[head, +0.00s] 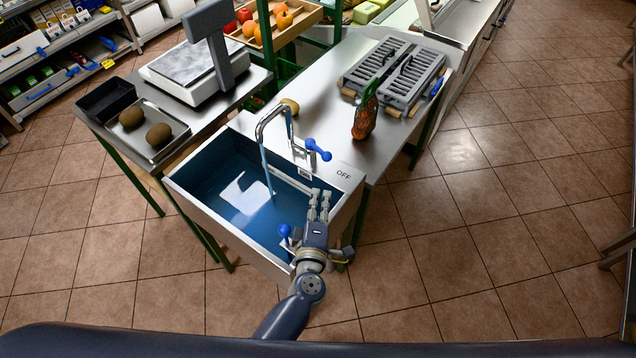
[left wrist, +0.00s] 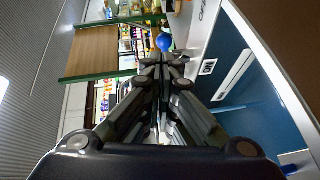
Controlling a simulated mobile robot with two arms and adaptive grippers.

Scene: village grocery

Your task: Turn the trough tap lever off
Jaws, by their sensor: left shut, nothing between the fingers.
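The tap (head: 268,132) is a bent metal spout over the blue trough (head: 184,186), and a stream of water (head: 265,170) falls from it. Its lever (head: 318,150) has a blue ball end and points right, above the lettering OFF (head: 343,174) on the rim. My left gripper (head: 320,194) is shut and empty above the trough's right side, below and apart from the lever in the head view. In the left wrist view, the closed fingertips (left wrist: 162,60) point toward the blue ball (left wrist: 164,42), just beyond them. My right gripper is out of view.
A second blue knob (head: 284,231) is at the trough's front, beside my left wrist. A scale (head: 190,72) and a tray (head: 165,150) of brown fruit stand at left. A netted orange bag (head: 365,115) and grey racks (head: 393,75) stand behind.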

